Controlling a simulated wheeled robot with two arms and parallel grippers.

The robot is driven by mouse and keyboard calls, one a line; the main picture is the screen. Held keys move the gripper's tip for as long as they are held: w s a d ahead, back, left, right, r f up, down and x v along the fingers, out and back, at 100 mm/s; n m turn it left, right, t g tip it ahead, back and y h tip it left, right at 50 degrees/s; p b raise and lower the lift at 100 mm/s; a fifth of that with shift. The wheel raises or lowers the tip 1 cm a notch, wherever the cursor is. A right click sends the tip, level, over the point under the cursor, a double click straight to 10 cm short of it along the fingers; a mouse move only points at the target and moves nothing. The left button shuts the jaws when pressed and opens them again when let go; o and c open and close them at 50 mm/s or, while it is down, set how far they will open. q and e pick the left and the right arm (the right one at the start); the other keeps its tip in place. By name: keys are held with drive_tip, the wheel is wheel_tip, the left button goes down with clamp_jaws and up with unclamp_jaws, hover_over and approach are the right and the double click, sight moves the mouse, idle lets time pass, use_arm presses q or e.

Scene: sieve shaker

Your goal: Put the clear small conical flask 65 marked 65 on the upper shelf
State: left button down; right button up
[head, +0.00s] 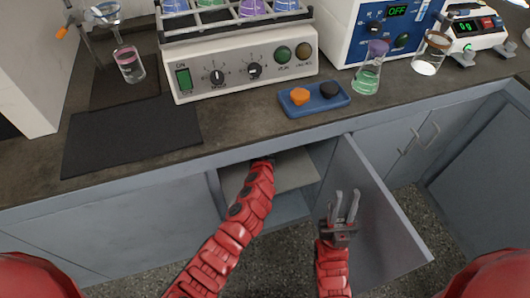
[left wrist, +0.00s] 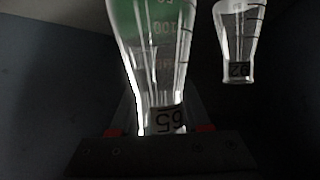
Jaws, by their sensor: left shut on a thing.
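The clear conical flask 65 (left wrist: 158,85) fills the middle of the left wrist view. Its 65 label appears upside down near the gripper. My left gripper (left wrist: 160,125) is shut on it. In the head view my left arm reaches into the open cabinet, and its gripper and the flask are hidden there. The pale upper shelf (head: 295,170) shows inside the cabinet beside my left arm. My right gripper (head: 345,206) is open and empty in front of the open cabinet door.
A second clear flask (left wrist: 238,40) with a dark label stands to the right in the left wrist view. The open cabinet door (head: 372,205) sticks out beside my right gripper. Above are the shaker (head: 240,65), a blue tray (head: 314,104) and a green-liquid flask (head: 367,78) on the counter.

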use_arm(q)
drive_tip(key=shift+f+b, duration=0.3)
drive_tip(key=shift+f, duration=1.05)
drive_tip(key=shift+f, duration=0.2)
drive_tip(key=shift+c, duration=1.8)
unclamp_jaws()
drive_tip(key=shift+r, duration=0.1)
drive_tip(key=shift+s+r, duration=0.1)
drive_tip(key=shift+r, duration=0.1)
drive_tip(key=p+v, duration=0.1)
drive_tip(key=v, duration=1)
drive_tip(key=shift+s, duration=0.4)
drive_tip(key=shift+r, duration=0.1)
